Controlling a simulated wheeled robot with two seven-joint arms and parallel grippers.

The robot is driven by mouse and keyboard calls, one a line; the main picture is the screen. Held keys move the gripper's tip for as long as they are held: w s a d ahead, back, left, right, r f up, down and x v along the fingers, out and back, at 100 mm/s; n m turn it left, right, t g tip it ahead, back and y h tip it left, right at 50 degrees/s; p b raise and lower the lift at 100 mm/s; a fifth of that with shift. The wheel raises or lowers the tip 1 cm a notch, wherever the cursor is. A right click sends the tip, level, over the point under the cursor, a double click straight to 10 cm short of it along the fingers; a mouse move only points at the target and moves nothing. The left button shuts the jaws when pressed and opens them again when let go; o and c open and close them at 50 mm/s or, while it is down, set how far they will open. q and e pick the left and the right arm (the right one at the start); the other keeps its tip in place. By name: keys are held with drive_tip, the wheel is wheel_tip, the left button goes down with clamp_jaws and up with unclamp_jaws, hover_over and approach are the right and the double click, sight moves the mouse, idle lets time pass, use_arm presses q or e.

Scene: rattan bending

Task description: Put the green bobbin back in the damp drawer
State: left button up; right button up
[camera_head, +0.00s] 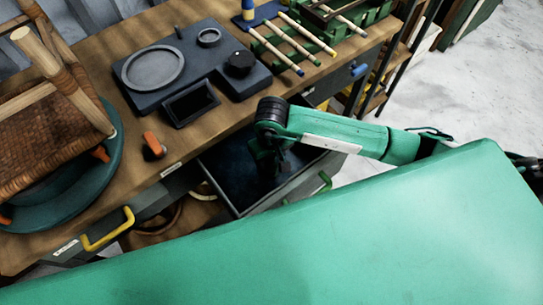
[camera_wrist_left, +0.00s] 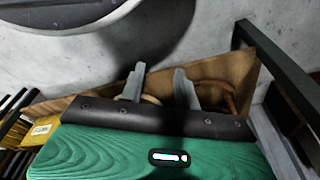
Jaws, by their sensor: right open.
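An open drawer (camera_head: 236,205) with a dark blue inside and a green handle (camera_head: 325,183) stands out from the workbench; I cannot tell from its label whether it is the damp drawer. My right gripper (camera_head: 282,168) is open and points down inside or just above this drawer. It is dark there, and I cannot make out anything between its fingers. I cannot make out the green bobbin in either view. My left gripper (camera_wrist_left: 160,85) shows in the left wrist view with its two grey fingers apart and nothing between them. It is outside the head view.
A dark tool tray (camera_head: 225,75) with a round dish and knob sits on the bench (camera_head: 215,130). A rattan chair (camera_head: 55,130) stands on a green turntable (camera_head: 115,145) at left. A yellow-handled drawer (camera_head: 107,230) is below. A green rack (camera_head: 350,20) holds sticks.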

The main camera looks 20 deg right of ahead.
drive_tip(key=shift+r, duration=0.1)
wheel_tip(320, 180, up, 2)
drive_tip(key=shift+w+r, duration=0.1)
wheel_tip(320, 180, up, 9)
drive_tip(key=shift+f, duration=0.1)
drive_tip(key=shift+r, duration=0.45)
use_arm(q)
drive_tip(key=shift+w+d+r, duration=0.1)
drive_tip(key=shift+r, duration=0.55)
use_arm(e)
drive_tip(key=shift+r, duration=0.1)
use_arm(q)
drive_tip(key=shift+f, duration=0.1)
